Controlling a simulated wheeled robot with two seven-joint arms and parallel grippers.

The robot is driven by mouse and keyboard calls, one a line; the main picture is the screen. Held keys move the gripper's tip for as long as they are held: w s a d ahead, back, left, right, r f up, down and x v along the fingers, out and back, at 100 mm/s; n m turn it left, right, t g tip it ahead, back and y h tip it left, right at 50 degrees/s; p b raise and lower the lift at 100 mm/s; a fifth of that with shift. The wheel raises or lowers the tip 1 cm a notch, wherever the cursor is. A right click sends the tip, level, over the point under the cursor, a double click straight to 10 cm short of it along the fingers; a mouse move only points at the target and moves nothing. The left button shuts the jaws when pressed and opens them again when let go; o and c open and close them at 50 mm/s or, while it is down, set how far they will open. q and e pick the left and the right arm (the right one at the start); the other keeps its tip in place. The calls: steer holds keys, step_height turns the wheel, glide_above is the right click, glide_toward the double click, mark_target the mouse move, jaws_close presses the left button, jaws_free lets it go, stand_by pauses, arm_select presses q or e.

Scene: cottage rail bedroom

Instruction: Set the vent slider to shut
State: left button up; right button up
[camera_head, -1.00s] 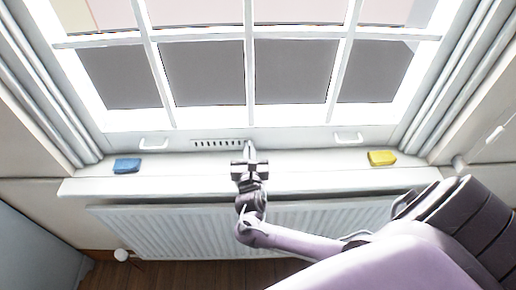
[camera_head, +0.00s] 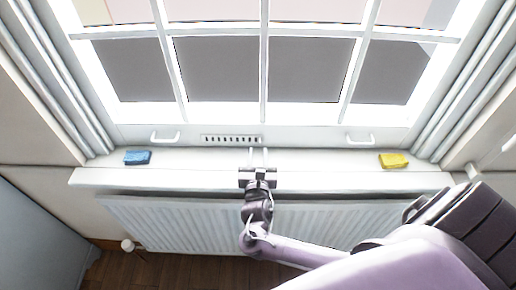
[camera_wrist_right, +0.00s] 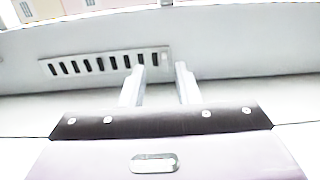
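The vent (camera_head: 232,139) is a pale strip with a row of dark slots, set in the window's bottom rail. It also shows in the right wrist view (camera_wrist_right: 105,64), with dark slots along most of its length. I cannot make out a separate slider knob; the vent's right end lies close behind my fingertips in that view. My left gripper is not in view.
A blue sponge-like block (camera_head: 137,158) lies on the sill (camera_head: 200,178) at left, a yellow one (camera_head: 393,160) at right. White handles stand left (camera_head: 166,138) and right (camera_head: 360,140) of the vent. A radiator (camera_head: 170,222) is below the sill.

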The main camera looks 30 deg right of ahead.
steer(key=v, duration=0.4)
steer(key=shift+s+a, duration=0.15)
stand_by(0.4)
